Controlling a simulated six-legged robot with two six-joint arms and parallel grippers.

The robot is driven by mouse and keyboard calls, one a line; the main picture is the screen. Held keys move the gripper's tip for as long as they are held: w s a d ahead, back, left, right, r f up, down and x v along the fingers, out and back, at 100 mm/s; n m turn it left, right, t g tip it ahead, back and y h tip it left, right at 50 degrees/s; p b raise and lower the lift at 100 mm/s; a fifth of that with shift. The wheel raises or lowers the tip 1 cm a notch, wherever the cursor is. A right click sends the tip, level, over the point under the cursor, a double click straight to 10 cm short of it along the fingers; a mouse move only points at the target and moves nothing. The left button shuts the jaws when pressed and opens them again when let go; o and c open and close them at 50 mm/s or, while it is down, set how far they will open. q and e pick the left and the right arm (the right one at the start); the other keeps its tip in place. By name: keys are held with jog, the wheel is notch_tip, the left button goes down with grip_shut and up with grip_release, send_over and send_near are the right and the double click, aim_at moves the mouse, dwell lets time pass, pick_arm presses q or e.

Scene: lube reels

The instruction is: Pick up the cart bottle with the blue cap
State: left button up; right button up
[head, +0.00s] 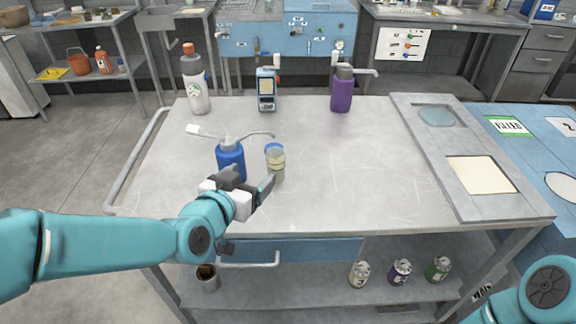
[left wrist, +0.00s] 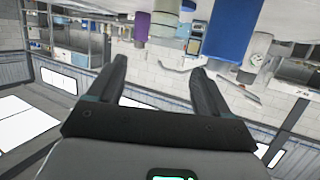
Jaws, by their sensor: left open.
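The small bottle with the blue cap (head: 275,160) stands upright on the cart top (head: 330,205), in the head view. It has a clear body with yellowish contents. My left gripper (head: 252,184) is open and low over the cart, just in front and to the left of this bottle. In the left wrist view my open fingers (left wrist: 159,65) have nothing between them. A pale shape at the top of that view may be the bottle, but I cannot be sure. My right gripper is out of view; only part of my right arm shows at lower right.
A blue pump bottle (head: 230,160) stands close left of the small bottle. Behind are a white bottle (head: 196,90), a handheld device (head: 266,90) and a purple pump bottle (head: 342,92). A grey panel (head: 452,148) lies at the right. The cart's middle right is clear.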

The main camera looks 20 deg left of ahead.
pick_arm(q)
send_near(279, 151)
jog(key=p+x, duration=0.2)
jog(key=x, duration=0.6)
jog(key=shift+s+a+r, duration=0.1)
jog(key=shift+s, duration=0.05)
jog(key=c, duration=1.2)
